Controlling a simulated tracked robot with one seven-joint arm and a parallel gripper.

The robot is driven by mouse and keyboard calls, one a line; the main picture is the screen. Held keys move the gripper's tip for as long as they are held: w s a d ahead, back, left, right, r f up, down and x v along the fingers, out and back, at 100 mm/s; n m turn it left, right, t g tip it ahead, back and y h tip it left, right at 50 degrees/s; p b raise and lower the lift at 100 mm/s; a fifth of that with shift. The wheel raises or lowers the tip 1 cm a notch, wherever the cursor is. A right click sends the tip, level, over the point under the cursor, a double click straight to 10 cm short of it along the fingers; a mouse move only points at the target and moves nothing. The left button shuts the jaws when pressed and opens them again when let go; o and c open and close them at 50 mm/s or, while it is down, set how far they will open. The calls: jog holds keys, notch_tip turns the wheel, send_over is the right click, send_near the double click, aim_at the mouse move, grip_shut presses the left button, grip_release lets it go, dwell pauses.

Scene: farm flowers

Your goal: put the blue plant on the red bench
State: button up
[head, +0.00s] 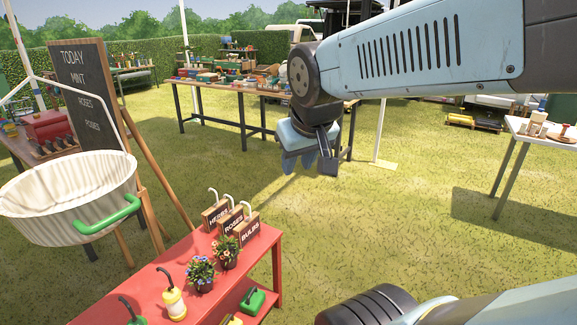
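The blue-flowered plant (200,268) stands upright in a dark pot on the red bench (150,283) at the lower left. A second potted plant (228,248) with orange and yellow flowers stands just behind and to the right of it. My gripper (309,165) hangs pointing down over the grass, beyond and to the right of the bench, apart from both plants. Nothing is visibly held in it. Its fingers are small and seen at an angle, so their opening is unclear.
Wooden label boxes (233,226) with hooked handles and a yellow bottle (174,303) stand on the bench. A white basket (68,200) hangs at left before a chalkboard (88,85). A side table (525,135) stands at right. Open grass (380,230) lies between.

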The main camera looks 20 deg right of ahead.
jog(key=shift+y, duration=0.4)
jog(key=s, duration=0.4)
jog(key=shift+a+r, duration=0.2)
jog(key=shift+a, duration=0.2)
